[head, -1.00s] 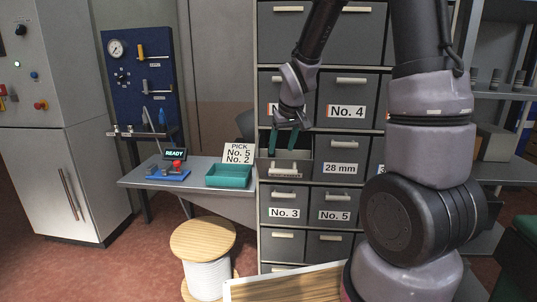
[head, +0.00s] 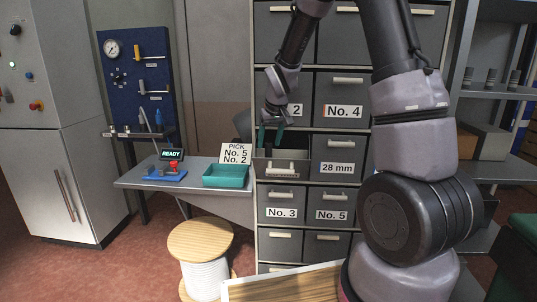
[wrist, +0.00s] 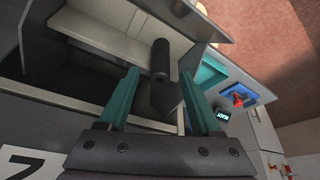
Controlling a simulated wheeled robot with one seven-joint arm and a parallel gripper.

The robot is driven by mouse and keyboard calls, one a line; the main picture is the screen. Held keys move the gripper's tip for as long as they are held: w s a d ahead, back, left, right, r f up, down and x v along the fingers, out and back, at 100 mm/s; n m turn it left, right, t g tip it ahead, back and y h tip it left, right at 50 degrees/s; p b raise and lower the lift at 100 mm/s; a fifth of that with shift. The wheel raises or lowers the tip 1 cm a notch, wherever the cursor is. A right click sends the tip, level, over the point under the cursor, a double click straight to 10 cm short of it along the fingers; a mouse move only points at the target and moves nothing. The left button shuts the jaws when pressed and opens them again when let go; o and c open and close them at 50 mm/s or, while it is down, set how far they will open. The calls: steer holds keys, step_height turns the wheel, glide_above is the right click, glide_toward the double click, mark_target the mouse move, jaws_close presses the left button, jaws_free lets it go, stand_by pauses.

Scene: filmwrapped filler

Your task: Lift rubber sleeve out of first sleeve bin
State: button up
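The open bin (head: 283,173) is a grey drawer pulled out of the cabinet, below the No. 2 drawer. In the wrist view its pale inside (wrist: 105,38) shows at upper left. A dark upright cylinder, which looks like the rubber sleeve (wrist: 160,58), appears between my fingertips with gaps on both sides. I cannot tell how deep it stands, and I cannot make it out in the head view. My gripper (head: 271,142) points down over the open bin, its two teal fingers apart; these also show in the wrist view (wrist: 160,75).
Closed drawers surround the bin, including No. 4 (head: 342,100) and 28 mm (head: 338,157). At left a table holds a teal tray (head: 226,176), a card reading "PICK No. 5 No. 2" (head: 236,153) and a READY display (head: 171,154). A cable spool (head: 201,250) stands on the floor.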

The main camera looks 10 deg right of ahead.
jaws_close()
stand_by(1.2)
